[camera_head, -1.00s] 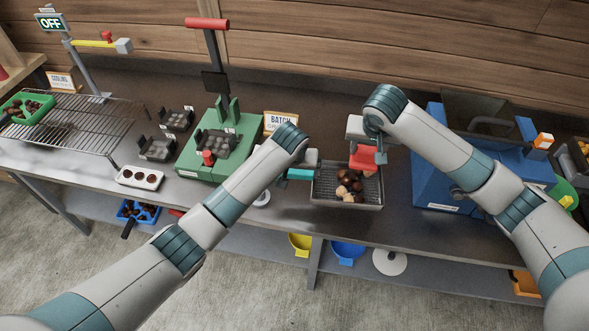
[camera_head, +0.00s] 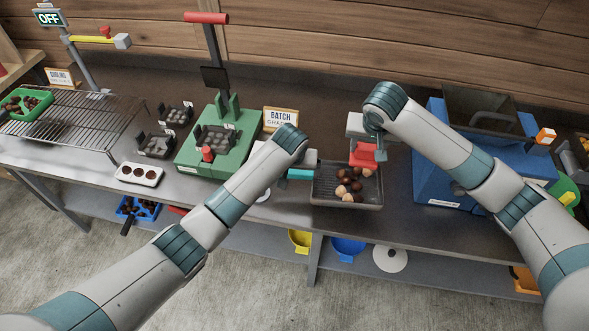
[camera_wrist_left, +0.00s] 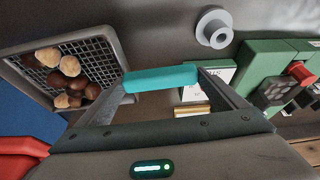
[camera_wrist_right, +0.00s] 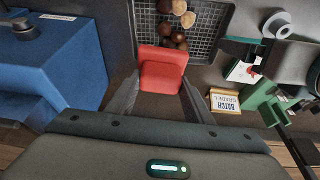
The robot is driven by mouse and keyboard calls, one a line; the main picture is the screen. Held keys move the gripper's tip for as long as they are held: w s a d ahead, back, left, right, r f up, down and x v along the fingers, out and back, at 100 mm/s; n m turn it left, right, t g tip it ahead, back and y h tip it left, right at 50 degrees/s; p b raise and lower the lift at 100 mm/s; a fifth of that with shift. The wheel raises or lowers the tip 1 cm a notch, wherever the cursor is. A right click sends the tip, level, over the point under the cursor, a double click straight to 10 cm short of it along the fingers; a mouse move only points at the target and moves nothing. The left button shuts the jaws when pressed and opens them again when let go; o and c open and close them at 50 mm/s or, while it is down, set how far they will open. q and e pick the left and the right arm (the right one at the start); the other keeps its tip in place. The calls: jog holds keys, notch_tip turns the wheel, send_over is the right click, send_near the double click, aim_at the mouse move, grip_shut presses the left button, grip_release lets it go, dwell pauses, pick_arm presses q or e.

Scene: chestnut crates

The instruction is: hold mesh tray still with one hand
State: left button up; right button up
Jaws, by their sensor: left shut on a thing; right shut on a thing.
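The mesh tray (camera_head: 347,206) is a grey-rimmed wire tray on the counter, holding several brown and pale chestnuts (camera_head: 348,186). A teal handle (camera_wrist_left: 160,78) sticks out from its side. My left gripper (camera_head: 303,172) is shut on this handle. My right gripper (camera_head: 366,146) is shut on a red block-like tool (camera_wrist_right: 162,68) at the tray's back edge. The tool's lower end and any contact with the tray cannot be told. The tray also shows in the left wrist view (camera_wrist_left: 118,48) and the right wrist view (camera_wrist_right: 225,18).
A green machine (camera_head: 190,160) with a dark mould and a red-topped lever stands left of the tray. A blue machine (camera_head: 428,175) stands close on the right. A wire rack (camera_head: 100,115) with a green tray is at far left. The counter's front edge runs just before the tray.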

aim_at(365, 155)
pick_arm(q)
jog(key=shift+f+b, duration=1.45)
jog(key=shift+f, duration=1.5)
pick_arm(e)
jog(key=shift+f, duration=1.45)
pick_arm(q)
jog(key=o, duration=1.3)
jog(key=shift+c, duration=0.2)
jog(key=c, duration=1.3)
jog(key=shift+o, duration=0.2)
pick_arm(e)
jog(key=shift+f, duration=0.1)
